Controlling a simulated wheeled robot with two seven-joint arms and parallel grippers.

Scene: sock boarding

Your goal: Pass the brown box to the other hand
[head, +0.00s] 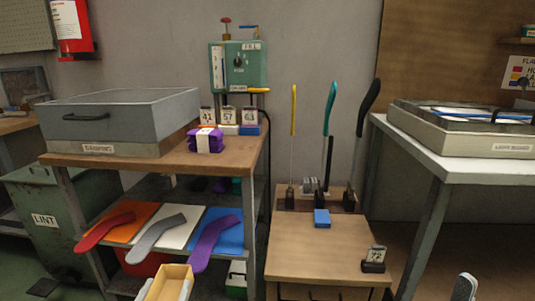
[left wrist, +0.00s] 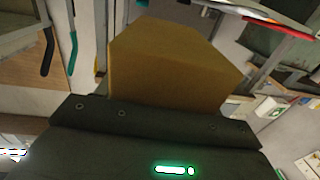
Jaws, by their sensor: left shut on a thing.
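The brown box (head: 168,284) is at the bottom edge of the head view, left of centre, partly cut off by the frame. It looks tan there, in front of the shelf unit. In the left wrist view the brown box (left wrist: 170,65) stands up beyond the dark body of my left gripper (left wrist: 155,122), which is shut on it. The gripper's fingers are mostly hidden. A grey rounded tip (head: 465,287) at the lower right of the head view seems to be part of my right gripper, apart from the box; its opening cannot be told.
A shelf unit at left holds a grey bin (head: 120,115) and red, grey and purple sock shapes on coloured sheets. A wooden-topped stand (head: 325,250) with a blue block (head: 321,218) and upright tools is in the middle. A white table (head: 460,150) stands at right.

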